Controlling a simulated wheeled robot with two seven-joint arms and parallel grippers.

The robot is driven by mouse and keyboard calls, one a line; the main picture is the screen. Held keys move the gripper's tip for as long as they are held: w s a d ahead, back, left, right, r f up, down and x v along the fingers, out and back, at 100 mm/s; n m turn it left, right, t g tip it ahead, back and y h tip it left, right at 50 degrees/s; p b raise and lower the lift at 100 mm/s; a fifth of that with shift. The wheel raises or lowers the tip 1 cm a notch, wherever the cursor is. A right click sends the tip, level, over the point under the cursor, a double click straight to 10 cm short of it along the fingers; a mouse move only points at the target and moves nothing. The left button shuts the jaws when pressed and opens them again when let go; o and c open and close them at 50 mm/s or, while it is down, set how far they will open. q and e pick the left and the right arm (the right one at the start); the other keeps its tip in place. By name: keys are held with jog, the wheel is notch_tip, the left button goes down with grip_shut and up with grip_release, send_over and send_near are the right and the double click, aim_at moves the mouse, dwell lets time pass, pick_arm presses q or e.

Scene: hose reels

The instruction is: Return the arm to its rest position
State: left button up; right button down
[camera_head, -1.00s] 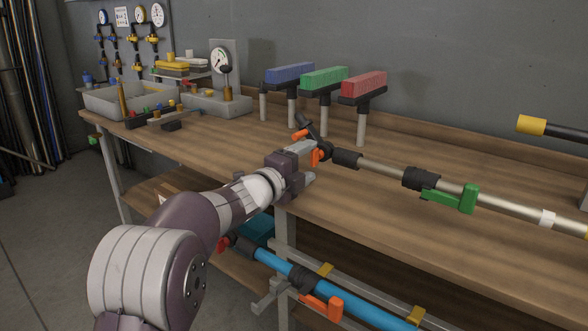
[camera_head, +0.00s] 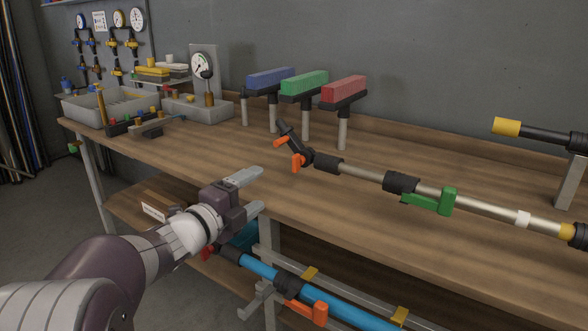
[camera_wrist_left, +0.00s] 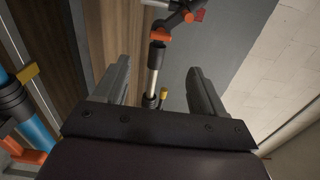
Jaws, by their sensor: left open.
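My left gripper (camera_head: 252,192) is open and empty in the head view, over the front edge of the wooden workbench (camera_head: 400,245). Its two fingers also show apart in the left wrist view (camera_wrist_left: 158,85). A metal lance with black collars (camera_head: 360,173) lies to the right of the gripper, apart from it. The lance has an orange-levered black head (camera_head: 297,157) at its left end and a green lever (camera_head: 430,202) further right. In the left wrist view the lance (camera_wrist_left: 153,75) shows beyond the fingers. My right gripper is not in view.
Blue (camera_head: 270,78), green (camera_head: 304,83) and red (camera_head: 343,90) blocks top stands at the back. A grey bin (camera_head: 85,108) and a gauge stand (camera_head: 205,85) are at the left. A blue pipe (camera_head: 262,267) with orange levers runs below the bench edge.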

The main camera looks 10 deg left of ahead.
pick_arm(q)
jog(key=s+a+f+n+g+y, duration=0.3)
jog(key=a+f+n+y, duration=0.1)
jog(key=f+n, duration=0.35)
jog(key=s+a+f+n+g+y, duration=0.25)
jog(key=a+f+n+y, duration=0.2)
jog(key=f+n, duration=0.35)
jog(key=s+d+f+n+g+h, duration=0.1)
jog(key=s+d+f+n+g, duration=0.2)
jog(key=s+d+f+g, duration=0.45)
jog(key=s+d+f+n+g+h, duration=0.2)
jog(key=s+d+f+n+g, duration=0.15)
jog(key=s+d, duration=0.45)
notch_tip(320, 180, up, 32)
jog(key=s+a+p, duration=0.1)
jog(key=p, duration=3.1)
jog(key=shift+s+a+t+y, duration=0.25)
jog(key=shift+a+t+y, duration=0.1)
jog(key=shift+a+t, duration=0.1)
jog(key=shift+r, duration=0.1)
